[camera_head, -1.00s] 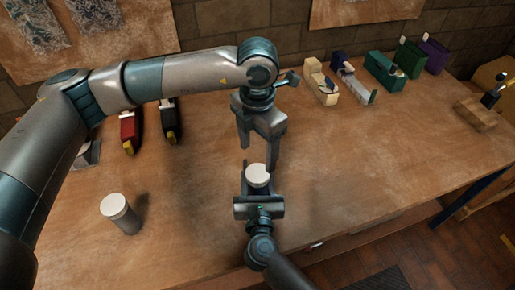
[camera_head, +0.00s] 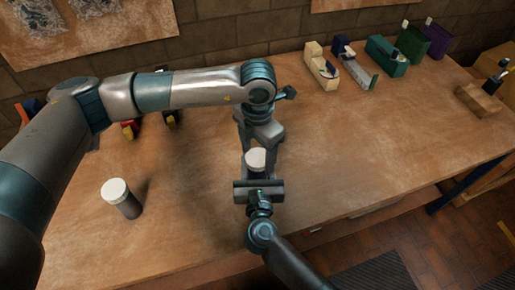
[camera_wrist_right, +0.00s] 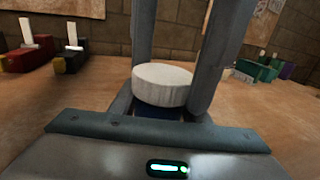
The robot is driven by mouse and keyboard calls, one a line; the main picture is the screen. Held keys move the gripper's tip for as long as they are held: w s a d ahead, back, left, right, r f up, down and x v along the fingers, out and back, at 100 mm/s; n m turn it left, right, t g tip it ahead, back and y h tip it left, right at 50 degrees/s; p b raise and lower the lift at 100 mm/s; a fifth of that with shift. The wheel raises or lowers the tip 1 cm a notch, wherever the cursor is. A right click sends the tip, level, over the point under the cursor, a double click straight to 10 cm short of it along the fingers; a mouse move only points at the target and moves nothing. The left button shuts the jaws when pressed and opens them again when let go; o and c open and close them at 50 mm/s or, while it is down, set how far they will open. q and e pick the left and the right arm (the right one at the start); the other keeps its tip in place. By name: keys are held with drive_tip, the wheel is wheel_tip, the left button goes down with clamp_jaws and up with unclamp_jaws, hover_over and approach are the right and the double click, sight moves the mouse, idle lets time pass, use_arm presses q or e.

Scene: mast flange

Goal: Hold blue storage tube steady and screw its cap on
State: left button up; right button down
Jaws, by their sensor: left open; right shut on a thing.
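The blue storage tube (camera_wrist_right: 158,112) shows as a dark blue strip under its white cap (camera_wrist_right: 162,84) in the right wrist view. The cap sits on top of the tube and looks level; I cannot tell how tight it is. In the head view the cap (camera_head: 255,158) hides most of the tube. My right gripper (camera_head: 257,175) is shut on the tube below the cap. My left gripper (camera_head: 257,148) points down from above, open. Its two fingers stand on either side of the cap, and I cannot tell whether they touch it.
Another white-capped, dark container (camera_head: 122,199) stands on the bench at the left. Several coloured boxes, including a green one (camera_head: 386,56), stand along the back. A wooden block (camera_head: 476,99) sits at the right end. The bench right of my grippers is clear.

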use_arm(q)
drive_tip(key=c, duration=1.1)
drive_tip(key=m, duration=0.3)
drive_tip(key=o, duration=1.3)
drive_tip(key=shift+c, duration=0.2)
drive_tip(key=shift+r, duration=0.15)
wheel_tip(320, 180, up, 12)
use_arm(e)
drive_tip(key=c, duration=0.9)
unclamp_jaws()
